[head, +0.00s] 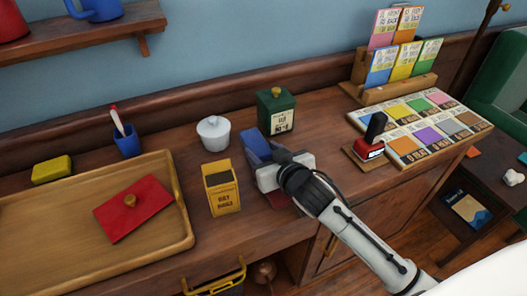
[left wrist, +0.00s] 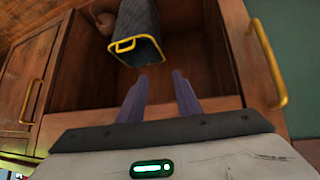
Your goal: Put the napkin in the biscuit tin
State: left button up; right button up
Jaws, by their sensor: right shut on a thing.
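My right gripper (head: 272,145) reaches over the sideboard and is shut on a blue flat thing (head: 255,144), which looks like the napkin; the gripper body hides part of it. The green lidded tin (head: 276,112) with a gold knob and a pale label stands just behind it, and looks like the biscuit tin; its label is too small to read surely. My left gripper (left wrist: 158,88) is open and empty in the left wrist view, facing an open wooden compartment. It is outside the head view.
A yellow labelled box (head: 221,190) and a white lidded pot (head: 214,133) stand left of the right gripper. A wooden tray (head: 60,262) holds a red flat item (head: 134,206). A stamp (head: 370,147) is at right. A yellow-rimmed dark bin (left wrist: 137,30) is before the left gripper.

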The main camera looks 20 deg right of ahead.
jog(key=o, duration=0.6)
jog(key=shift+f, duration=0.15)
jog(key=o, duration=0.4)
